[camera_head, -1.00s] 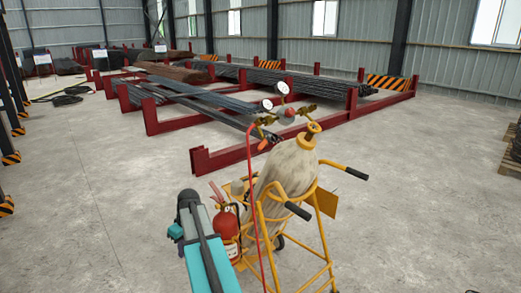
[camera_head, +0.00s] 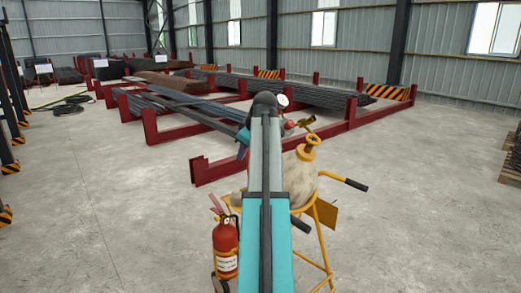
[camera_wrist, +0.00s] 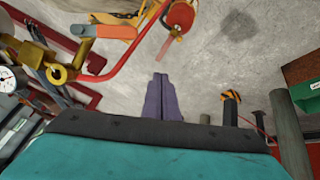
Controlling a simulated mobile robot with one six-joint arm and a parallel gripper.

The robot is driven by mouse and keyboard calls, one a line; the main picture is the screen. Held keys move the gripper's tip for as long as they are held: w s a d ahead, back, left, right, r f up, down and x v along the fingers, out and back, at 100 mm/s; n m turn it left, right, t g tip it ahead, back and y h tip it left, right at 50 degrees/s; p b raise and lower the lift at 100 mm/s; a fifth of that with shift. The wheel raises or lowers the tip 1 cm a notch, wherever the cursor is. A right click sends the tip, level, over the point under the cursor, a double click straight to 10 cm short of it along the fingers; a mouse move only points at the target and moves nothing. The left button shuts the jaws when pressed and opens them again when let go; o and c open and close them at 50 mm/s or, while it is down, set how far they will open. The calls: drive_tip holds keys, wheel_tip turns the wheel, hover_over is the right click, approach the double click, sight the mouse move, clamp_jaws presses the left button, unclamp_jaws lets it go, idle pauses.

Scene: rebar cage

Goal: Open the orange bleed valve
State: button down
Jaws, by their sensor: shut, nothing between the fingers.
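In the wrist view, an orange lever-like handle (camera_wrist: 115,32), which looks like the bleed valve, sits on brass and red pipework at the upper left. My gripper (camera_wrist: 162,77) points up the picture with its dark purple fingers together and nothing between them. The handle lies above and left of the fingertips, apart from them in the picture. A gauge (camera_head: 282,101) and brass fittings show just right of the arm.
A yellow bottle cart (camera_head: 323,240) stands under the arm, with a red fire extinguisher (camera_head: 225,248) at its left. In the wrist view, a red round part (camera_wrist: 181,15) hangs right of the handle. Red steel racks (camera_head: 215,171) stand behind; open concrete floor lies left and right.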

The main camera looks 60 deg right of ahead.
drive_tip(key=s+d+r+h, duration=0.1)
drive_tip(key=s+d+r, duration=0.2)
drive_tip(key=s+r, duration=0.3)
wheel_tip(320, 180, up, 4)
drive_tip(key=shift+r, duration=0.2)
drive_tip(key=shift+f, duration=0.1)
drive_tip(key=shift+w+d+f+p, duration=0.4)
drive_tip(key=shift+d+f+p, duration=0.4)
drive_tip(key=shift+f, duration=0.95)
drive_tip(key=shift+w+d+f+p, duration=0.5)
drive_tip(key=shift+f+p, duration=0.5)
drive_tip(key=shift+f, duration=0.75)
drive_tip(key=shift+w+d+f+p, duration=0.3)
drive_tip(key=shift+d+f+p, duration=0.5)
drive_tip(key=shift+f, duration=0.95)
drive_tip(key=shift+a, duration=0.1)
drive_tip(key=shift+w+a+n, duration=0.2)
drive_tip(key=shift+w+n, duration=0.05)
drive_tip(key=shift+n, duration=0.05)
drive_tip(key=shift+s+f, duration=0.1)
